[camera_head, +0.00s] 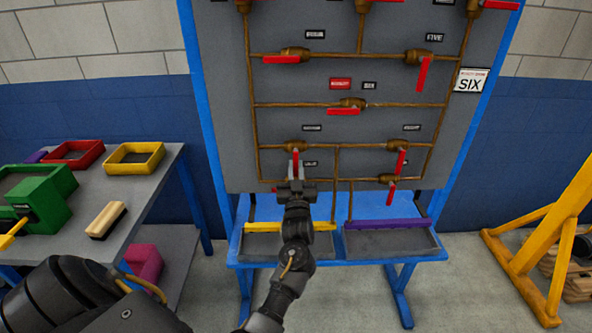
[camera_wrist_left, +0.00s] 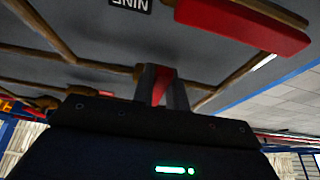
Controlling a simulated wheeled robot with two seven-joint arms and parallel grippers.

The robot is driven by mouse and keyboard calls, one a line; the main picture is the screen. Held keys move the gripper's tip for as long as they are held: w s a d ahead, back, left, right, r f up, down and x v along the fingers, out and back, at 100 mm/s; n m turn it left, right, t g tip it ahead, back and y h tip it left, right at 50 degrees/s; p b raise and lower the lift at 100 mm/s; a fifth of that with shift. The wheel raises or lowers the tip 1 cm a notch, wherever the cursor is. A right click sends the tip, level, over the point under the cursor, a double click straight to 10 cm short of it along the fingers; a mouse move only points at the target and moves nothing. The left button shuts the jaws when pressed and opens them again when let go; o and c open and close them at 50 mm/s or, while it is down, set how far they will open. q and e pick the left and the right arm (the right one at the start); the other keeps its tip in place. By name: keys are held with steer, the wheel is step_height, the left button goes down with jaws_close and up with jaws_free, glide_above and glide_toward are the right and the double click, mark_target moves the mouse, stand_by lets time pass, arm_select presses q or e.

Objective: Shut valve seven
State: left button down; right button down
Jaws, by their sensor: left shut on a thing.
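The valve panel (camera_head: 300,75) is grey, with brown pipes and red-handled valves. My left gripper (camera_head: 295,172) is shut on the red handle (camera_head: 296,157) of the lower-left valve (camera_head: 293,147). That handle points down, across its horizontal pipe. In the left wrist view the red handle (camera_wrist_left: 160,85) sits between the two fingers (camera_wrist_left: 160,88). The label above this valve (camera_head: 312,127) is too small to read. An upside-down label reading NINE (camera_wrist_left: 130,4) shows in the wrist view, near another red handle (camera_wrist_left: 240,22). My right gripper is not in view.
Other red handles are close by, such as the lower-right one (camera_head: 401,162) and the bottom one (camera_head: 391,194). A blue stand with trays (camera_head: 390,243) is below the panel. A side table (camera_head: 125,195) stands left, and a yellow frame (camera_head: 545,240) stands right.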

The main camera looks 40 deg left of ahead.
mark_target(297, 172)
arm_select(q)
steer(key=c, duration=1.4)
jaws_free()
steer(key=shift+w+d+h, duration=0.1)
steer(key=shift+h, duration=0.2)
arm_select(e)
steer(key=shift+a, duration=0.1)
